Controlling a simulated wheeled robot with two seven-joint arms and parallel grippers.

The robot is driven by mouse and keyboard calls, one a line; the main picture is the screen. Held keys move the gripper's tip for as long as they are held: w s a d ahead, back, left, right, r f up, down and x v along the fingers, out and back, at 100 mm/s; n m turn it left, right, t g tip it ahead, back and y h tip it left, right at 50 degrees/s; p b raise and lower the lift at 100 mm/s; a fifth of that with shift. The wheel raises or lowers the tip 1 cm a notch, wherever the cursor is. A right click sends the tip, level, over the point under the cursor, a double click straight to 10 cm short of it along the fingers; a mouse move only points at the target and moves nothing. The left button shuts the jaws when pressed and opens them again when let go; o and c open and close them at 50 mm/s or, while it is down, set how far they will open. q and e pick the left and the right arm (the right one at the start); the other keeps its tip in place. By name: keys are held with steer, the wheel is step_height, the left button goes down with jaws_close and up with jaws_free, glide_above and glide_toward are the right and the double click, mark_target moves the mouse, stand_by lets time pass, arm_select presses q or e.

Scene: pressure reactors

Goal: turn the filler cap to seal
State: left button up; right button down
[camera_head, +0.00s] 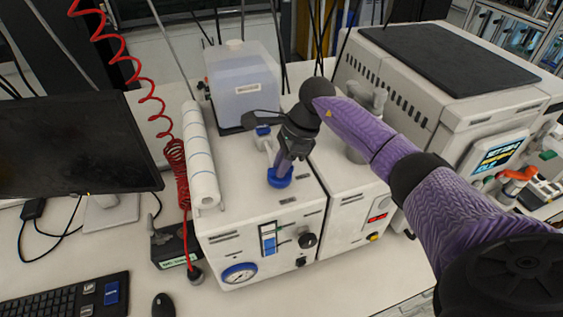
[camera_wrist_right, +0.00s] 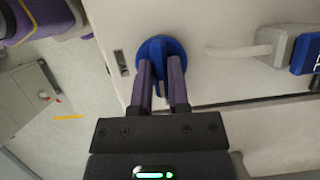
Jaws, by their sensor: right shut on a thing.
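The blue filler cap (camera_head: 280,178) sits on the top of the white reactor unit, near its front right edge. My right gripper (camera_head: 282,166) reaches down to it from above with purple fingers. In the right wrist view the round blue cap (camera_wrist_right: 158,48) lies at the tips of the two fingers (camera_wrist_right: 160,68), which are shut on it. The fingers hide part of the cap, and I cannot tell its turn angle. My left gripper is not in view.
A blue-handled valve with a white pipe (camera_head: 264,134) stands just behind the cap. A translucent tank (camera_head: 240,80) is farther back, and a white roll (camera_head: 200,160) lies at the left. A large instrument (camera_head: 430,80) stands at the right.

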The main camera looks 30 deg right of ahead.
steer(key=m+t, duration=0.1)
steer(key=m, duration=0.4)
steer(key=shift+s+r+t+h+p, duration=0.1)
steer(key=shift+t+h+p, duration=0.2)
steer(key=shift+t+h, duration=0.1)
steer(key=m+t+h, duration=0.1)
steer(key=m, duration=0.3)
steer(key=shift+a, duration=0.1)
steer(key=m+h, duration=0.1)
steer(key=m, duration=0.3)
steer(key=shift+t+h, duration=0.3)
steer(key=shift+h, duration=0.1)
steer(key=shift+a+m+h+b, duration=0.1)
steer(key=shift+m+h+b, duration=0.65)
steer(key=shift+m, duration=1.35)
steer(key=c, duration=0.6)
jaws_free()
